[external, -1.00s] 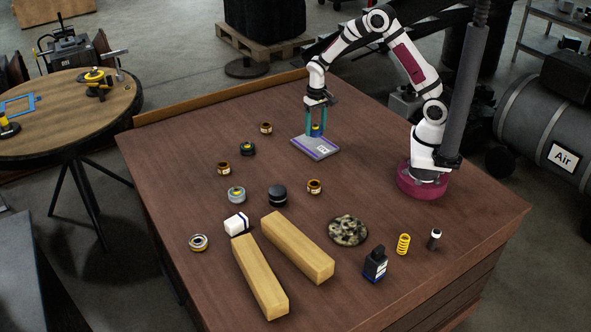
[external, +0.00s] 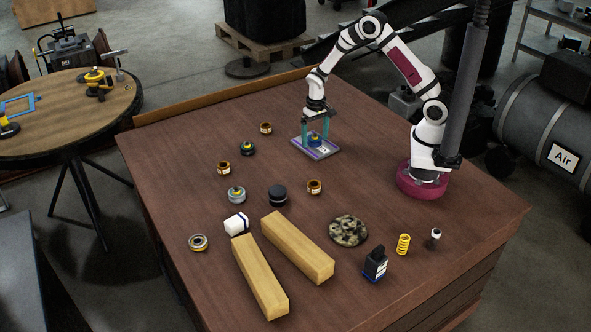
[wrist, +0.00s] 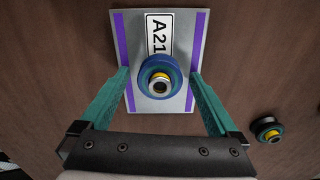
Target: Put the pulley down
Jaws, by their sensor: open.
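In the external view the pulley (external: 314,139) stands on the plate (external: 328,152) near the back of the table. My gripper (wrist: 160,75) is open, its two teal fingers apart on either side of the pulley with visible gaps. In the external view my gripper (external: 315,136) is low over the plate.
Several copper-coloured rings, a black cylinder (external: 278,195) and two wooden beams (external: 297,247) stand nearer the front. Bare table surrounds the plate.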

